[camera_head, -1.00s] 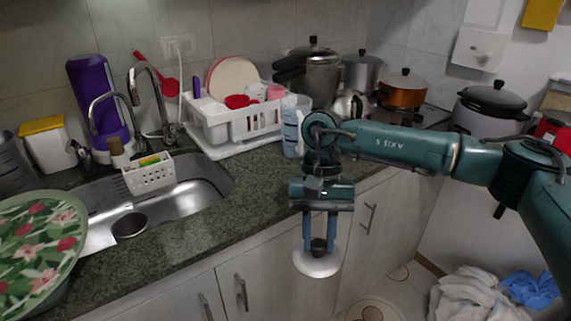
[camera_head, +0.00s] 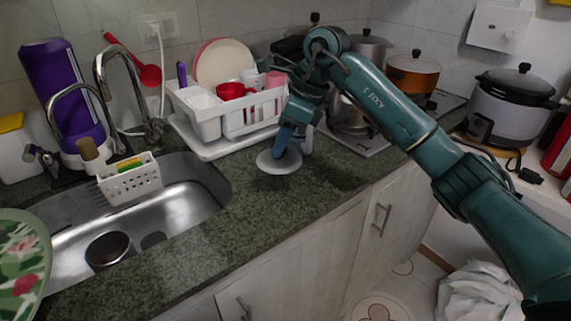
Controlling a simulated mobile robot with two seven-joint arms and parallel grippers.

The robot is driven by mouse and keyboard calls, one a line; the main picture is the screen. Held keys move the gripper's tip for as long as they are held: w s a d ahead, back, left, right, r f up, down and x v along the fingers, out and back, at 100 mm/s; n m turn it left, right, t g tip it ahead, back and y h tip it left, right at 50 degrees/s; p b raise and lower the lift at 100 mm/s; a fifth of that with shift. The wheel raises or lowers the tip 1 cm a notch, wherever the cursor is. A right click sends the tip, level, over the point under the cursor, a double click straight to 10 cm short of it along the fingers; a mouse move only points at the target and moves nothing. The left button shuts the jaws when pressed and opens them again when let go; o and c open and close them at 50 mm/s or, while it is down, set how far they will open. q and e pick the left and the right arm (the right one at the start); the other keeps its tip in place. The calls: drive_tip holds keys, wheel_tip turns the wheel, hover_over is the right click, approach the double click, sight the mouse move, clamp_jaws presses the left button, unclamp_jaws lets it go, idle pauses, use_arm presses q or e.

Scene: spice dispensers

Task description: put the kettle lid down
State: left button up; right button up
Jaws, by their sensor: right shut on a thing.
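The kettle lid (camera_head: 272,164) is a pale, round disc in the head view, low over the green granite counter between the sink and the stove. It looks level and seems to be at or just above the counter surface; I cannot tell whether it touches. My right gripper (camera_head: 284,150) points down and is shut on the lid's knob, which the fingers hide. The metal kettle (camera_head: 347,118) stands behind my right arm, mostly covered by it. My left gripper is not in view.
The white dish rack (camera_head: 210,120) with plates and red cups stands just behind the lid. The sink (camera_head: 185,200) lies to the left. Bare counter (camera_head: 240,215) is free in front. Pots (camera_head: 412,78) stand on the stove at the back right.

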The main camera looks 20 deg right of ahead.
sight(287, 157)
drive_tip(key=shift+f, duration=3.3)
drive_tip(key=shift+f, duration=0.1)
drive_tip(key=o, duration=1)
drive_tip(key=shift+c, duration=0.2)
drive_tip(key=v, duration=1.2)
drive_tip(key=shift+s, duration=0.1)
